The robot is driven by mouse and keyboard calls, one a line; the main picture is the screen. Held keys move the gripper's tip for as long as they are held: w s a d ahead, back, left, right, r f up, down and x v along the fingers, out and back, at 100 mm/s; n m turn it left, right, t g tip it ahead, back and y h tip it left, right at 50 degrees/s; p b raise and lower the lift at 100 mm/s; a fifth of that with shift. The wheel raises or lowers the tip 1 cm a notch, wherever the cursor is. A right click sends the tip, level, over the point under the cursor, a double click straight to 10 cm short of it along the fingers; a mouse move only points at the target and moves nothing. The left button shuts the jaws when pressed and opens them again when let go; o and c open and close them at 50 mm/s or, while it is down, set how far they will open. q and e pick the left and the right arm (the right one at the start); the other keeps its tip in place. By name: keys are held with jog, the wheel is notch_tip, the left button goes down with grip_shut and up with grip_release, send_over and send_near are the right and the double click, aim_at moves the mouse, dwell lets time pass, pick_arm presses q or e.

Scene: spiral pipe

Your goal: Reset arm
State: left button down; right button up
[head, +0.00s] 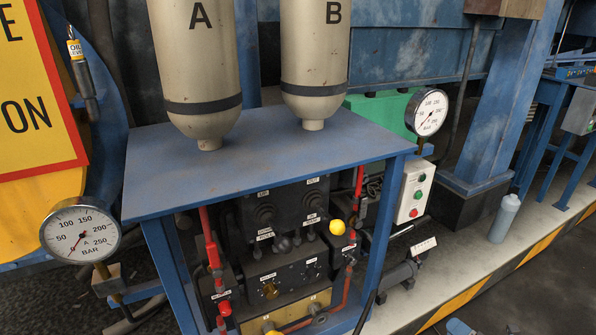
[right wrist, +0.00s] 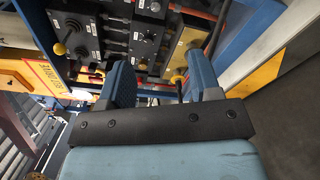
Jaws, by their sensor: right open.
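My right gripper (right wrist: 162,78) shows in the right wrist view with its two blue fingers spread apart. Nothing is between them. Beyond the fingers is the hydraulic valve panel (right wrist: 118,32) with dark blocks, knobs and levers. In the head view, the same panel (head: 285,215) sits under a blue table. A small grey-blue piece at the bottom edge of the head view, right of centre, may be part of my right arm. My left gripper is in neither view.
Tanks A (head: 200,75) and B (head: 314,60) stand above the blue tabletop (head: 265,155). Pressure gauges stand at left (head: 80,232) and right (head: 427,112). A button box (head: 412,192) and a grey bottle (head: 500,220) are at right. Dark floor (head: 545,285) is clear at lower right.

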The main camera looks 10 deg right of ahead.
jog(key=d+r+n, duration=0.1)
jog(key=d+r, duration=0.1)
jog(key=d, duration=0.2)
jog(key=s+a+r+m+g+y, duration=0.1)
jog(key=s+a+r+m, duration=0.5)
jog(key=a, duration=0.4)
jog(key=s+a+r+m+g+y, duration=0.1)
jog(key=s+a+r+m, duration=0.35)
jog(key=a+m, duration=0.4)
jog(key=s+a+r+m+y, duration=0.1)
jog(key=s+a+r+m, duration=0.4)
jog(key=a, duration=0.7)
jog(key=w+a+r+m+t+h, duration=0.1)
jog(key=w+a+r+m+t, duration=0.25)
jog(key=r+m, duration=0.25)
pick_arm(q)
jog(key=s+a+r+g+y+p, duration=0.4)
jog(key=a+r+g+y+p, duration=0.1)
jog(key=p, duration=3.1)
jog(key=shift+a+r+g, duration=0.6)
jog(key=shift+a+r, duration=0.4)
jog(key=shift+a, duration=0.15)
pick_arm(e)
jog(key=s+d+r+g+h, duration=0.4)
jog(key=d+r+g+h, duration=0.1)
jog(key=d+r+g, duration=0.1)
jog(key=shift+d+r+h, duration=0.35)
jog(key=shift+d+h, duration=0.05)
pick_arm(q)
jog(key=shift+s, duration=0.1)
